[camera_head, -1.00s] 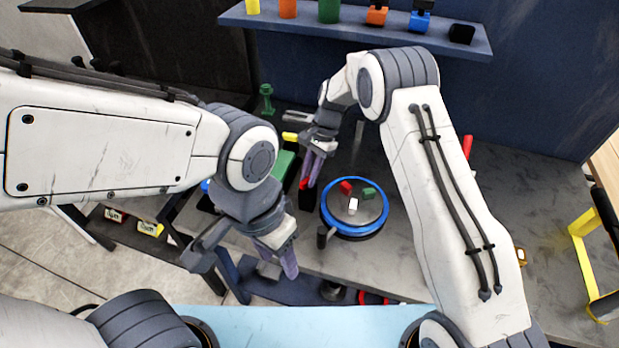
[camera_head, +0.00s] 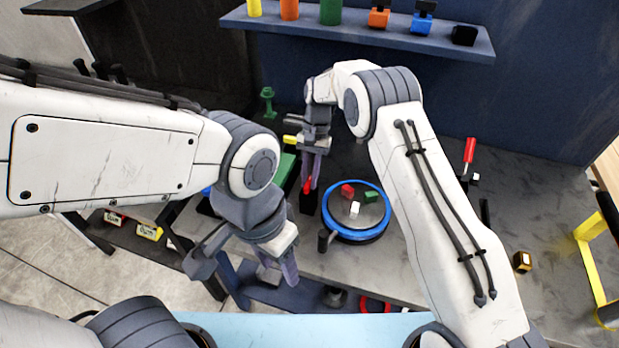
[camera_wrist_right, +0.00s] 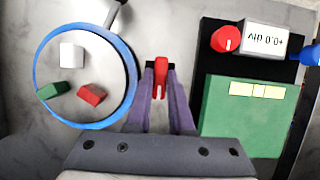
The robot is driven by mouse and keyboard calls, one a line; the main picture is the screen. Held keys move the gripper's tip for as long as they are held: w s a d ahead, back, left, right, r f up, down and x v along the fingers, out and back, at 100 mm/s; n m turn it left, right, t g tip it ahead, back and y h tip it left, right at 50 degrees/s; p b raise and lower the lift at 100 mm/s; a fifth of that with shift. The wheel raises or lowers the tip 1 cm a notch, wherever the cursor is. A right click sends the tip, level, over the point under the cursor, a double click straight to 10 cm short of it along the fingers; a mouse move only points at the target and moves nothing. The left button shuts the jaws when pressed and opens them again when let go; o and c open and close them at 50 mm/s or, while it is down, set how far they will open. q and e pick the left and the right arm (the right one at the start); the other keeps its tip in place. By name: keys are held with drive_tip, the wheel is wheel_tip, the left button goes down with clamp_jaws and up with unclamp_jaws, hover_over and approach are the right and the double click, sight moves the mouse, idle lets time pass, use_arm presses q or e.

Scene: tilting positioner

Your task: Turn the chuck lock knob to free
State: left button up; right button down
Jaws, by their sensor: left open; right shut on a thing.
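The round chuck (camera_head: 376,233) has a blue rim and carries small white, red and green blocks. It also shows at the left of the right wrist view (camera_wrist_right: 130,65). A red knob (camera_wrist_right: 160,72) stands on a dark block just beside the chuck; it also shows in the head view (camera_head: 307,186). My right gripper (camera_head: 311,178) points down over it and is shut on it, one finger on each side in the right wrist view (camera_wrist_right: 160,80). The knob's lower part is hidden. My left gripper (camera_head: 278,274) is open and empty near the bench's front edge.
A green box (camera_wrist_right: 240,115) and a white display (camera_wrist_right: 262,40) with another red knob (camera_wrist_right: 227,39) lie beside the right gripper. A dark handle (camera_head: 324,240) sticks out from the chuck. A shelf (camera_head: 350,31) holds coloured parts at the back.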

drive_tip(key=shift+w+d, duration=0.1)
drive_tip(key=c, duration=0.8)
unclamp_jaws()
drive_tip(key=shift+w+r, duration=0.1)
drive_tip(key=shift+r, duration=0.15)
drive_tip(key=b+v, duration=0.2)
drive_tip(key=v, duration=0.8)
